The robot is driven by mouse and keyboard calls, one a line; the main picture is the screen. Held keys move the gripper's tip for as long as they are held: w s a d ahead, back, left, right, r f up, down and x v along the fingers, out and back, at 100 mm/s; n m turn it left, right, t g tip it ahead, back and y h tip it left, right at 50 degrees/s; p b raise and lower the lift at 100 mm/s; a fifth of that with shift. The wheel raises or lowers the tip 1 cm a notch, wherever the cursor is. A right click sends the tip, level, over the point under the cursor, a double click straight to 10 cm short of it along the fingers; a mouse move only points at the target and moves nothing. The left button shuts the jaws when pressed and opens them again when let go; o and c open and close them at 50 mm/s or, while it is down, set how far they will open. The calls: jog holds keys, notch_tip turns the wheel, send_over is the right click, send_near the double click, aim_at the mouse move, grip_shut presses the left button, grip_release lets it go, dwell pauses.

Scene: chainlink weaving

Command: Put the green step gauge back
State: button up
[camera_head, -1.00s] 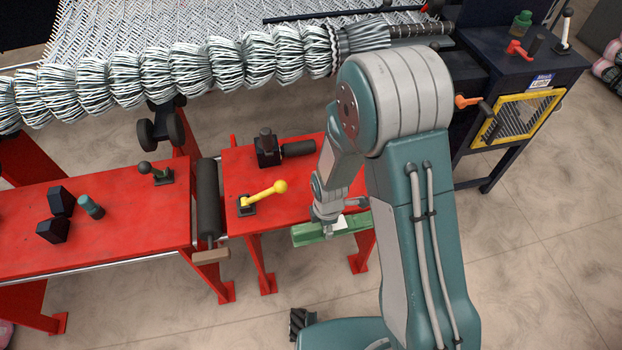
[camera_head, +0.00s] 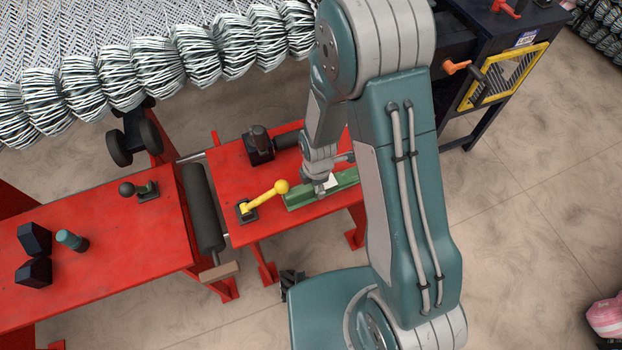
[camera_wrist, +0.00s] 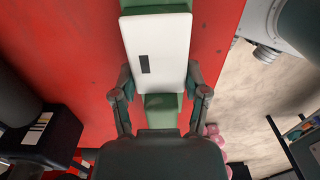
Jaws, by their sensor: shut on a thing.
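The green step gauge (camera_head: 298,198) is a long green bar at the right part of the red table, close to the yellow lever. It also shows in the wrist view (camera_wrist: 160,104), with a white plate bearing a dark mark on its upper face. My gripper (camera_head: 322,188) is shut on the gauge, one finger on each side of it. In the wrist view my gripper (camera_wrist: 161,100) has its fingers beside the gauge. The red table surface lies beneath the gauge; I cannot tell whether the gauge touches it. My arm hides the gauge's right end in the head view.
A yellow-knobbed lever (camera_head: 264,195) stands just left of the gauge. A black block (camera_head: 258,150) sits behind it on the red table (camera_head: 228,168). A dark roller (camera_head: 203,208) lies between the tables. A dark cabinet (camera_head: 470,50) with a yellow-framed mesh stands at the back right.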

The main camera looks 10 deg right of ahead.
jog(key=o, duration=0.8)
jog(key=shift+d, duration=0.1)
jog(key=o, duration=0.4)
jog(key=shift+s+d+r, duration=0.1)
jog(key=shift+d, duration=1.15)
jog(key=shift+a, duration=0.6)
jog(key=shift+a+f, duration=0.3)
jog(key=r, duration=0.7)
jog(key=d+r, duration=0.1)
jog(key=r, duration=0.2)
jog(key=shift+w+r, duration=0.2)
jog(key=shift+w, duration=0.15)
jog(key=s+d+r+m+t, duration=0.1)
jog(key=s+d+r+m, duration=0.1)
jog(key=r+m, duration=0.45)
jog(key=s+d+r+m+t, duration=0.2)
jog(key=d+r+m, duration=0.1)
jog(key=r, duration=0.6)
jog(key=s+d+r+m+t, duration=0.2)
jog(key=s+d+r+m, duration=0.1)
jog(key=s+r+m, duration=0.7)
jog(key=shift+d+m+t, duration=0.15)
jog(key=shift+m+t, duration=0.15)
jog(key=shift+m, duration=0.75)
